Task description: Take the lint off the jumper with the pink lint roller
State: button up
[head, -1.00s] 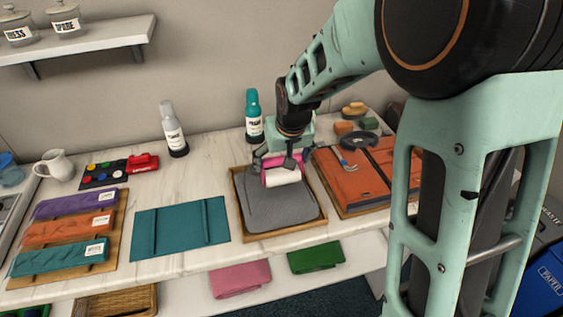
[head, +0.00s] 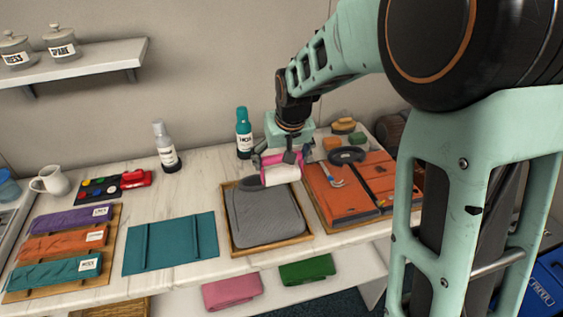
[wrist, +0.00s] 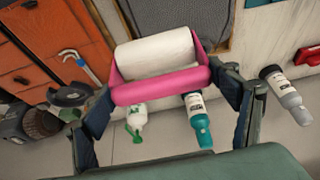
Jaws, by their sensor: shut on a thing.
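The jumper (head: 268,220) is grey and lies folded on a wooden tray (head: 270,246) in the middle of the counter. A darker grey part of it shows at the back left. My gripper (head: 283,158) is shut on the pink lint roller (head: 283,174), above the tray's far right part. In the wrist view the roller's white roll (wrist: 155,55) and pink frame (wrist: 160,86) sit between my fingers. The jumper shows at the top of the wrist view (wrist: 172,14). I cannot tell whether the roll touches it. No lint is clearly visible.
Teal cloth (head: 172,242) lies at left. A teal bottle (head: 244,135) and a grey bottle (head: 165,148) stand behind. Bare counter lies between the teal cloth and the bottles.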

jog(key=shift+r+p, duration=0.4)
jog(key=shift+r, duration=0.6)
jog(key=shift+a+f, duration=0.1)
